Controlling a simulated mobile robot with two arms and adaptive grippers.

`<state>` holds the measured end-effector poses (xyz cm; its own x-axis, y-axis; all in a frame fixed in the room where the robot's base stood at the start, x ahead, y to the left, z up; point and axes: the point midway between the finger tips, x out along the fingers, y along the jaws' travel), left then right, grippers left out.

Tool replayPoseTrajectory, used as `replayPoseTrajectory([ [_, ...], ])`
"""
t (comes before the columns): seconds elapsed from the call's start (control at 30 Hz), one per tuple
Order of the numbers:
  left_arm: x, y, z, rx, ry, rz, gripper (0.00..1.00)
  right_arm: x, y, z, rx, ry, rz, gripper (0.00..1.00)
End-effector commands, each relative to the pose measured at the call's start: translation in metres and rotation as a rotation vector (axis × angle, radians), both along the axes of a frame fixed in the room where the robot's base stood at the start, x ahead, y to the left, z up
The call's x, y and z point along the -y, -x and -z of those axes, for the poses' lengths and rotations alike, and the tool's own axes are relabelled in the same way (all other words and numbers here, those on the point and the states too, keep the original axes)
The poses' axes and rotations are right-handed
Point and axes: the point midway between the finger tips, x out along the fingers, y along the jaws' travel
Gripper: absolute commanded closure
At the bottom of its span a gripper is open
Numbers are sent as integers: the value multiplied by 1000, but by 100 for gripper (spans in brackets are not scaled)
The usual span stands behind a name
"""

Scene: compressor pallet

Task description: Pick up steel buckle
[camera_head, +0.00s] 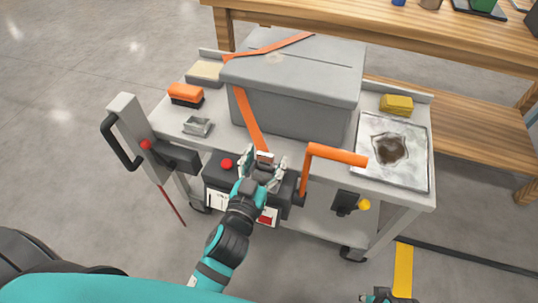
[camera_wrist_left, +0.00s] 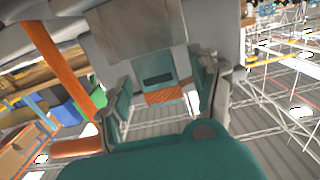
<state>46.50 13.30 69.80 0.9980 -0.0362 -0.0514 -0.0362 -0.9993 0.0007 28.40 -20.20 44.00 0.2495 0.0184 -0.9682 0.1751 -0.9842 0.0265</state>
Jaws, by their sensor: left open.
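A small grey metal piece, seemingly the steel buckle (camera_head: 197,126), lies on the left of the grey cart top, in front of the orange brush. My left gripper (camera_head: 264,165) is open at the cart's front edge, to the right of that piece and apart from it. It is by the lower end of the orange strap, where a small metal part shows between the fingers. In the left wrist view, the open fingers (camera_wrist_left: 160,98) frame a grey-green slotted part and an orange patch. My right gripper (camera_head: 385,297) barely shows at the bottom edge.
A large grey lidded box (camera_head: 295,85) fills the cart's middle, with the orange strap (camera_head: 250,118) over it. An orange handle (camera_head: 335,154) stands right of my left gripper. The orange brush (camera_head: 185,93), yellow sponge (camera_head: 396,103) and stained tray (camera_head: 385,165) are also on the cart.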

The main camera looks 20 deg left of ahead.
Motion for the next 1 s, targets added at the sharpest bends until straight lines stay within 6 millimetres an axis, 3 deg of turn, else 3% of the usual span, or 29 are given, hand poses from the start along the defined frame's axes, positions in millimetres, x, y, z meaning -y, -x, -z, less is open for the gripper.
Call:
replayPoseTrajectory([
  [0.37,1,2,0,-1,0,-2,37,0,0,-7,3,0,1,100],
  [0.83,1,2,0,-1,0,-2,98,0,0,-7,4,0,1,100],
  [1.0,1,2,0,1,0,-1,100,0,0,-7,4,-1,1,100],
])
